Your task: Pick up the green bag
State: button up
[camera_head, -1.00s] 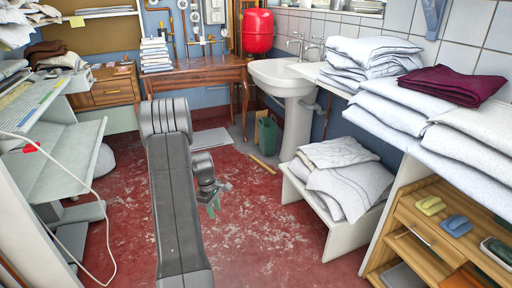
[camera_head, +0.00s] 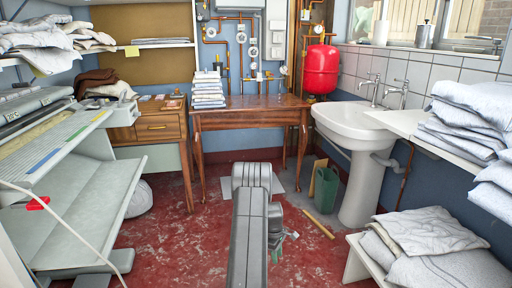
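A dark green, upright, open-topped item (camera_head: 325,188), the only clear candidate for the green bag, stands on the red floor left of the sink pedestal. From here it looks like a bin or a stiff bag; I cannot tell which. My arm reaches forward over the floor in the middle. My gripper (camera_head: 282,243) shows only as a small part at the arm's right side, nearer to me than the green item and apart from it. A small greenish patch shows at the gripper; what it is and whether the fingers are open is unclear.
The white sink (camera_head: 352,125) is right of the green item. A light stick (camera_head: 318,223) lies on the floor. The ironer (camera_head: 80,190) is at left, folded linen (camera_head: 430,232) at right.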

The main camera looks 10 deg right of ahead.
aim_at(326, 183)
jog(key=i+j+z, duration=0.1)
jog(key=i, duration=1.6)
jog(key=i+j+z, duration=0.15)
jog(key=i+z, duration=0.25)
jog(key=i, duration=0.15)
jog(key=i+j+z, duration=0.8)
jog(key=i, duration=0.15)
jog(key=i+j+z, duration=0.35)
jog(key=j, duration=0.2)
